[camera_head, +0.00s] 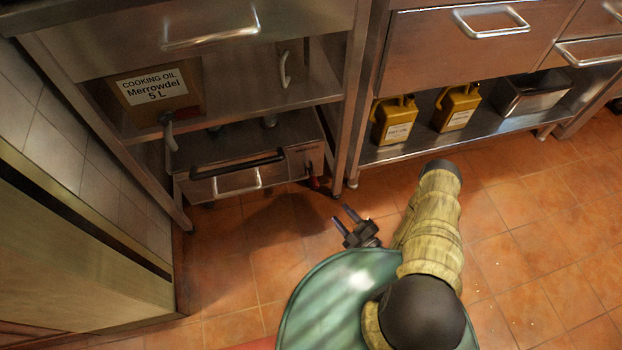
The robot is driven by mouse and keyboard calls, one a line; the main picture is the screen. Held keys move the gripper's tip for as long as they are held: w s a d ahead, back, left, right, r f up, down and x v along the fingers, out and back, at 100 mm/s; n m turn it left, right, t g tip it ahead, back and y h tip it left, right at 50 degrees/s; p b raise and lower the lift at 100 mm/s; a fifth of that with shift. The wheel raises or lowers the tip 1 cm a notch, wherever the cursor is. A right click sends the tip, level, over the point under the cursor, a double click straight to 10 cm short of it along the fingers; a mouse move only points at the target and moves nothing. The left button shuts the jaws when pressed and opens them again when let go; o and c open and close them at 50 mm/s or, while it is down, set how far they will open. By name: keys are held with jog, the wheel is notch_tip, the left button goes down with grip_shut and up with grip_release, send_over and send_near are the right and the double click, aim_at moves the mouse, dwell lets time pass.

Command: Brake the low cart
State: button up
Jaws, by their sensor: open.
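The low cart (222,187) appears to be the low steel unit standing on the floor under the left counter. It has a black bar handle along its front edge and a silver handle below that. A small red part (316,184) shows low at its right front corner, close to the counter leg; I cannot tell whether it is a brake lever or how it is set. My gripper (343,214) is open and empty above the tiled floor, in front of and slightly right of that corner, apart from the cart. The cart's wheels are mostly hidden.
A cooking oil box (152,88) sits on the shelf above the cart. Two yellow jugs (395,121) (457,107) and a steel pan (533,91) stand on the right counter's low shelf. A pale panel (80,255) bounds the left. Tiled floor (235,255) is clear before the cart.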

aim_at(311, 178)
jog(key=b+x, duration=0.6)
jog(key=x, duration=1)
jog(key=shift+w+a+f+b, duration=0.1)
jog(key=shift+a+f+b, duration=0.05)
jog(key=shift+b, duration=0.25)
jog(key=shift+w+a, duration=0.3)
jog(key=shift+w, duration=0.15)
jog(key=shift+c, duration=0.3)
grip_shut()
